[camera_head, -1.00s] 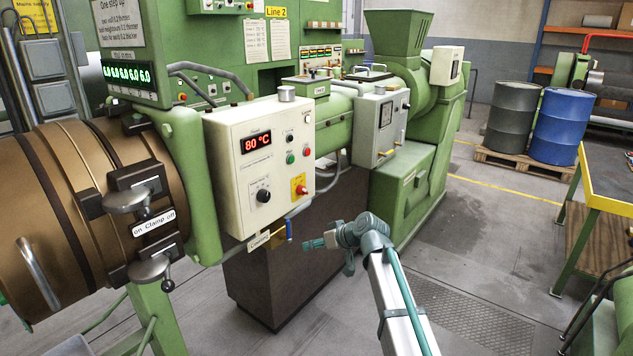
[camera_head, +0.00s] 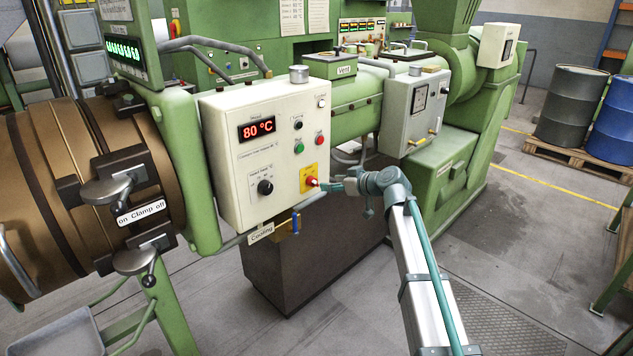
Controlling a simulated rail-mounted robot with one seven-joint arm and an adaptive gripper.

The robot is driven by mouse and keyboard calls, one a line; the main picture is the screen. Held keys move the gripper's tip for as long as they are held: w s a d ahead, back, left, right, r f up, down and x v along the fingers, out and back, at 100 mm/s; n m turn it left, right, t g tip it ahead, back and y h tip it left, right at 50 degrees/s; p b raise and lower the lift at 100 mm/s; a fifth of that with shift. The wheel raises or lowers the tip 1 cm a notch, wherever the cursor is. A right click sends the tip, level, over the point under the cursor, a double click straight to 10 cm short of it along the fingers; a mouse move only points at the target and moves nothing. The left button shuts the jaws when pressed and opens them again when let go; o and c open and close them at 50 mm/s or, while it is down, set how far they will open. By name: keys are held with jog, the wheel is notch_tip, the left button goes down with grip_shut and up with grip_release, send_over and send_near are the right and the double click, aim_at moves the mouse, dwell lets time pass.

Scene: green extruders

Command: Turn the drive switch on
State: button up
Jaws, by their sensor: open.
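The white control box (camera_head: 225,165) hangs on the green machine and shows a red 80 °C display (camera_head: 257,128). On its lower right is a yellow plate (camera_head: 308,171) with a red switch (camera_head: 312,182). Its label is too small to read, so I cannot tell for certain that this is the drive switch. My gripper (camera_head: 326,185) is level with the red switch, just to its right, with the fingertips at or very near it. The fingers are open and small in view. Whether they touch the switch is unclear.
A black knob (camera_head: 265,187), a green button (camera_head: 299,148) and a red button (camera_head: 320,140) are on the same box. A blue-handled cooling valve (camera_head: 295,222) hangs below. A grey gauge box (camera_head: 415,110) stands to the right.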

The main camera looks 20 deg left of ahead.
aim_at(316, 181)
jog(key=p+x, duration=0.2)
jog(key=x, duration=0.6)
jog(key=shift+w+a+f+p, duration=0.1)
jog(key=shift+a+p, duration=0.15)
jog(key=shift+p, duration=0.05)
grip_shut()
